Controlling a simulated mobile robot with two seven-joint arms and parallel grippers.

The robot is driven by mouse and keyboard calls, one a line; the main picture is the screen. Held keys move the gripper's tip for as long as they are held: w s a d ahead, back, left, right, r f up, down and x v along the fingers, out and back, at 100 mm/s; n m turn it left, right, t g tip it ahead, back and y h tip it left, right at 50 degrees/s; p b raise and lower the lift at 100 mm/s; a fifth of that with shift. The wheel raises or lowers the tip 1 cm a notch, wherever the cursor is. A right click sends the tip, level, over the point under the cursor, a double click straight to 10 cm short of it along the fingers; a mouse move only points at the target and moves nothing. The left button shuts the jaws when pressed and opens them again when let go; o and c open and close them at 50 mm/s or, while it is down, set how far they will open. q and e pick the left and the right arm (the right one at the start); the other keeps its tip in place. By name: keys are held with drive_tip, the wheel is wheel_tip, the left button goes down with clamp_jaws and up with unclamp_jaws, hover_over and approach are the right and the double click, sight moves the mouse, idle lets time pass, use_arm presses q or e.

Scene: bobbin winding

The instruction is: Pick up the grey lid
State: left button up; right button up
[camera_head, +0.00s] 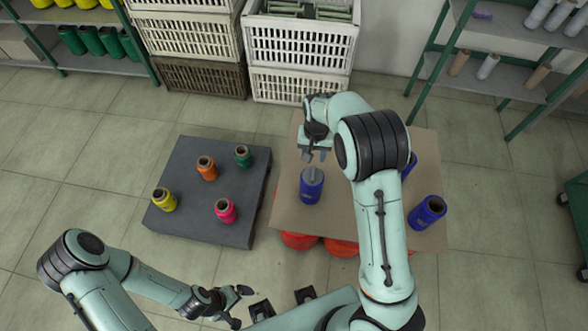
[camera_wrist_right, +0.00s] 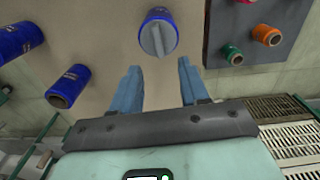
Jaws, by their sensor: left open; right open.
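The grey lid (camera_head: 312,175) is a round disc with a raised bar across it. It sits on top of an upright blue spool (camera_head: 310,191) near the left side of the brown board; the lid also shows in the right wrist view (camera_wrist_right: 156,37). My right gripper (camera_head: 313,155) is open and empty close to the lid. In the right wrist view its two blue-grey fingers (camera_wrist_right: 160,80) are apart, with the lid beyond their tips and not between them. My left gripper (camera_head: 240,306) is open and empty at the bottom of the head view, away from the board.
The brown board (camera_head: 290,212) rests on orange-red supports (camera_head: 299,241). Two more blue spools stand at its right (camera_head: 427,212), one partly behind my right arm (camera_head: 409,166). A dark grey platform (camera_head: 190,224) at left holds yellow, orange, green and pink spools. Crates (camera_head: 300,42) and shelves stand behind.

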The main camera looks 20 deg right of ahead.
hover_over(313, 174)
drive_tip(key=f, duration=0.7)
drive_tip(key=shift+a+f, duration=0.15)
drive_tip(key=shift+a, duration=0.15)
drive_tip(key=shift+d+f, duration=0.15)
drive_tip(key=shift+f, duration=1.2)
drive_tip(key=shift+d+f, duration=0.15)
drive_tip(key=shift+f, duration=1.2)
drive_tip(key=shift+c, duration=0.3)
clamp_jaws()
